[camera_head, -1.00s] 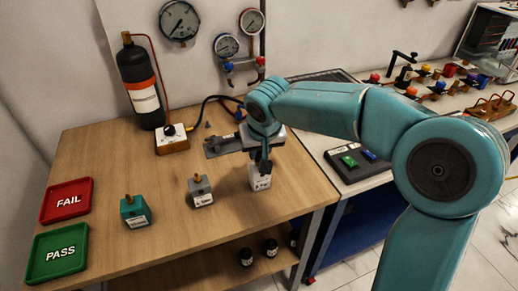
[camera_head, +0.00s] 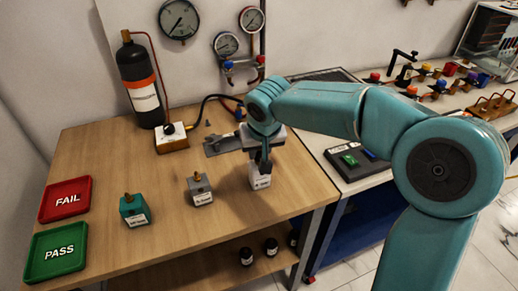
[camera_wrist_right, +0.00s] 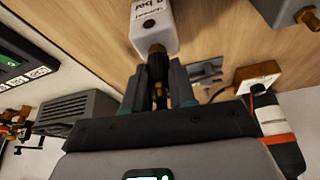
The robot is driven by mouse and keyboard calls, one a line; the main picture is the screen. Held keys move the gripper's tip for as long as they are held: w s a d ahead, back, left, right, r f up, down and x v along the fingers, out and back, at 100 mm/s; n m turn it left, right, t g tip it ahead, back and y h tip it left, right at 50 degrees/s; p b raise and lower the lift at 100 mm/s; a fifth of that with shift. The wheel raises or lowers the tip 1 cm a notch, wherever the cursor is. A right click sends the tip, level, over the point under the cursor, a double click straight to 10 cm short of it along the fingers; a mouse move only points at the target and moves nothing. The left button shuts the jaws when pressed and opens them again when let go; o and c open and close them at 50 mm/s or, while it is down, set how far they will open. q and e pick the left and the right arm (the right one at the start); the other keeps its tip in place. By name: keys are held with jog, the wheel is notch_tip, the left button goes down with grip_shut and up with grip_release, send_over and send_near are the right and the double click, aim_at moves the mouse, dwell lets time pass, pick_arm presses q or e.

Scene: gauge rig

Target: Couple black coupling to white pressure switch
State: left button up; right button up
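The white pressure switch (camera_head: 259,181) stands upright on the wooden table near its right front edge. My right gripper (camera_head: 264,159) is directly above it, pointing down. In the right wrist view the white switch (camera_wrist_right: 153,24) shows its printed label and a brass fitting. The black coupling (camera_wrist_right: 158,67) sits at that fitting, in line with it, between the two fingers of my right gripper (camera_wrist_right: 160,78). The fingers look closed on its sides. Whether the coupling is fully seated cannot be told. My left gripper is not in view.
A grey switch (camera_head: 199,190) and a green switch (camera_head: 134,210) stand to the left. Red FAIL (camera_head: 84,182) and green PASS (camera_head: 82,262) trays lie at the far left. A black bottle (camera_head: 139,85), a regulator box (camera_head: 172,142) and a hose (camera_head: 213,97) are behind.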

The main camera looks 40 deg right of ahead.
jog(key=o, duration=0.8)
jog(key=shift+c, duration=0.2)
jog(key=p+v, duration=0.1)
jog(key=v, duration=1.5)
jog(key=shift+r+p, duration=0.2)
jog(key=shift+p, duration=0.2)
jog(key=shift+s, duration=0.1)
